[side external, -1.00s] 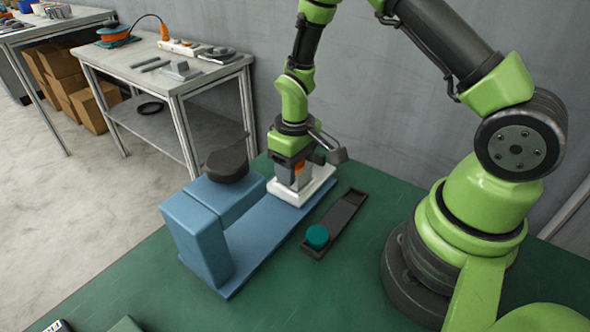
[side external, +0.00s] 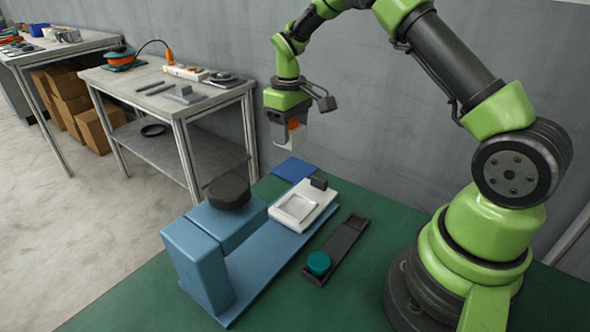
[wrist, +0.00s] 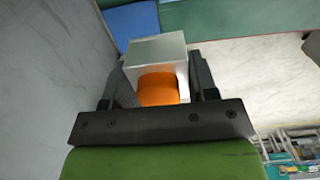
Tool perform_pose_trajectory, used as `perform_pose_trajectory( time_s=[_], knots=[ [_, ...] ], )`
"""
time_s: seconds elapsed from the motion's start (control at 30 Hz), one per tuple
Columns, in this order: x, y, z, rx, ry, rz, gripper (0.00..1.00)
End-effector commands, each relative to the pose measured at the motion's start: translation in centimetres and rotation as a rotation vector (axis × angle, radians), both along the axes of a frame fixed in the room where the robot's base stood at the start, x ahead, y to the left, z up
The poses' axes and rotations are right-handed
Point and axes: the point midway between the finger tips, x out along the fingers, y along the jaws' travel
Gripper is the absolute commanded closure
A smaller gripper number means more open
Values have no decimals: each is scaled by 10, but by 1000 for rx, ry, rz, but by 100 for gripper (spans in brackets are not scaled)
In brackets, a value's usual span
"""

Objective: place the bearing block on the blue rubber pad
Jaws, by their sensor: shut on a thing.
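My gripper (side external: 290,124) is shut on the bearing block (side external: 297,138), a pale silvery block with an orange part. It holds the block in the air, above the far edge of the green table. In the wrist view the block (wrist: 158,48) sits between the two dark fingers, with the orange part facing the camera. The blue rubber pad (side external: 295,169) lies flat and bare on the table behind the white fixture, below the block. Part of the pad (wrist: 132,22) shows beyond the block in the wrist view.
A blue machine (side external: 197,255) with a black knob (side external: 228,190) and an empty white fixture (side external: 313,192) stands in front of the pad. A dark tray (side external: 343,240) with a teal cap (side external: 318,263) lies to its right. A grey wall (side external: 380,130) rises behind.

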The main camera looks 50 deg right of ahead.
Motion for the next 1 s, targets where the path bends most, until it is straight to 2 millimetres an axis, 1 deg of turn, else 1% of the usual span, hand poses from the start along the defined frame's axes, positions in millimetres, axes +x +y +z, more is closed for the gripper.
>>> perform_pose_trajectory(
  time_s=[0.03, 0.1, 0.2, 0.3, 0.37, 0.47, 0.6, 0.77, 1.0],
  knots=[
    [7, -12, -2, 0, -3, -6, 77],
    [13, -24, -4, 0, -2, -7, 77],
    [19, -38, -5, 1, -3, -8, 77],
    [22, -47, -6, 1, -5, -8, 77],
    [23, -49, -10, 2, -3, -8, 77],
    [23, -51, -26, 3, 0, -7, 77],
    [23, -50, -53, 2, -1, -7, 77],
    [23, -51, -70, 1, -5, -9, 77],
    [23, -51, -103, 0, -5, -8, 77]
  ],
)
